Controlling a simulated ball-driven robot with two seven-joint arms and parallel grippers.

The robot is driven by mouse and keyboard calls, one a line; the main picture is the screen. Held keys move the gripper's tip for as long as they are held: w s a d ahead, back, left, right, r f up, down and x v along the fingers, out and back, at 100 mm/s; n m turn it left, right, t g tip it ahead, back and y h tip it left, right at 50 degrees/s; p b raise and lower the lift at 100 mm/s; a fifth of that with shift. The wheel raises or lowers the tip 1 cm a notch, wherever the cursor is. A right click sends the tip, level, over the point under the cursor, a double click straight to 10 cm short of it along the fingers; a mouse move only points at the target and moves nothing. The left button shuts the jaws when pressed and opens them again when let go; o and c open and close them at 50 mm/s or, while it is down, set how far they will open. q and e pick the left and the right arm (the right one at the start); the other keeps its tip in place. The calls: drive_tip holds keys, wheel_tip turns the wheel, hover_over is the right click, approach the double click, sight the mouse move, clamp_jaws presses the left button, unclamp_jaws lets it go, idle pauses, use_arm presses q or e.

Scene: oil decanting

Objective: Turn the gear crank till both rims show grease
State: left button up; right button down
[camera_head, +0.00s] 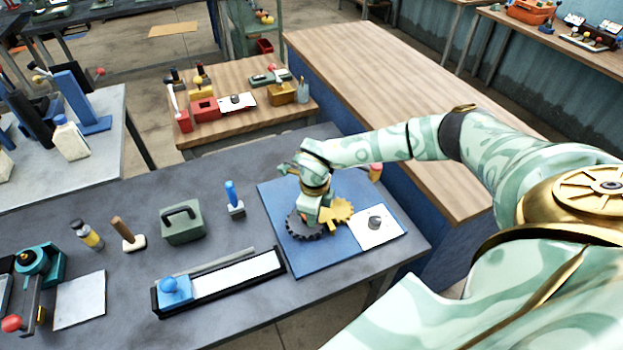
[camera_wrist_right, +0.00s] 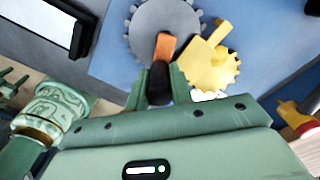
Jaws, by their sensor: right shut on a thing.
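A dark grey toothed gear (camera_head: 303,229) lies on a blue board (camera_head: 274,204); it also shows in the right wrist view (camera_wrist_right: 150,15). A yellow gear (camera_head: 342,210) lies beside it, at the right; the right wrist view shows it too (camera_wrist_right: 208,72). Their teeth come close together. My right gripper (camera_head: 318,212) is over the dark gear. In the right wrist view it is shut on the crank's handle, whose orange part (camera_wrist_right: 165,46) sticks out past the fingers. The hand hides part of the gears. I cannot make out grease on either rim. My left gripper is not in view.
A white card (camera_head: 388,236) with a grey knob lies at the board's right. A green box (camera_head: 182,224) and a blue-handled stamp (camera_head: 234,200) stand behind. Bare grey table lies around them.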

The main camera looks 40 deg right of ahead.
drive_tip(key=n, duration=0.2)
drive_tip(key=shift+w+d+r+n+p, duration=0.15)
drive_tip(key=shift+d+n+p, duration=0.25)
drive_tip(key=n, duration=0.3)
drive_tip(key=shift+w+d+n, duration=0.3)
drive_tip(key=shift+d, duration=0.1)
drive_tip(key=n, duration=0.3)
drive_tip(key=shift+w+d+p, duration=0.3)
drive_tip(key=shift+w, duration=0.05)
drive_tip(key=shift+w+d+n, duration=0.1)
drive_tip(key=shift+w+n, duration=0.1)
drive_tip(key=shift+n, duration=0.8)
drive_tip(key=shift+w+d+n, duration=0.1)
drive_tip(key=shift+w+n, duration=0.1)
drive_tip(key=shift+n, duration=0.8)
drive_tip(key=c, duration=1.2)
unclamp_jaws()
drive_tip(key=shift+c, duration=0.2)
